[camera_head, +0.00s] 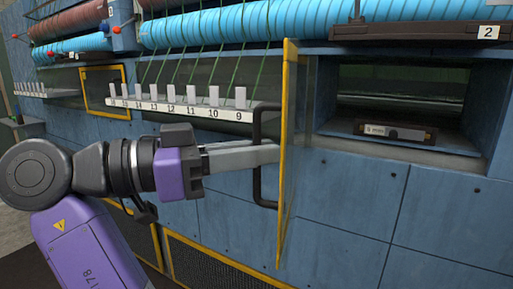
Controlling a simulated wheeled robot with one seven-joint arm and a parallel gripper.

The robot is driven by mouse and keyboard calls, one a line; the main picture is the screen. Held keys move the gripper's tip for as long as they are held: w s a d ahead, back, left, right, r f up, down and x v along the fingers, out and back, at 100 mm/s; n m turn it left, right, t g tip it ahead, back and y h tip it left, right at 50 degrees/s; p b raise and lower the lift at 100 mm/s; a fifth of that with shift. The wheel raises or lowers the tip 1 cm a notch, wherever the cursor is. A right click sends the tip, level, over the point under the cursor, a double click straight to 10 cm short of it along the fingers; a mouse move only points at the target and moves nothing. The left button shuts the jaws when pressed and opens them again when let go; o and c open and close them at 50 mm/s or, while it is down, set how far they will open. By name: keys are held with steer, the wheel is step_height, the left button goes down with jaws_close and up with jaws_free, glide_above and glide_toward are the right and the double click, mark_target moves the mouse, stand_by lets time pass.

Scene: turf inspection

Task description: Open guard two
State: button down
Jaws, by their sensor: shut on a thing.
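Guard two is a clear panel with a yellow frame (288,110), seen nearly edge-on in the head view. It stands swung out from the blue machine front, to the left of an opening (400,95) under a label reading 2 (489,31). A black bar handle (264,191) sticks out from the guard's left face. My gripper (272,154) reaches in from the left, with its grey fingers shut on the handle's upright bar. The fingers hide part of the bar.
Inside the opening lies a dark unit (396,131) with a small label. A numbered rail (190,107) with white pegs and green yarns runs left of the guard, above my gripper. Blue rolls (215,27) lie higher. Another yellow-framed guard (105,91) is further left.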

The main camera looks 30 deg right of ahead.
steer(key=c, duration=1.5)
jaws_free()
steer(key=shift+a, duration=0.1)
steer(key=w+a+b, duration=0.1)
steer(key=a, duration=0.6)
steer(key=shift+a+b, duration=0.25)
steer(key=shift+b, duration=0.05)
steer(key=shift+w, duration=0.1)
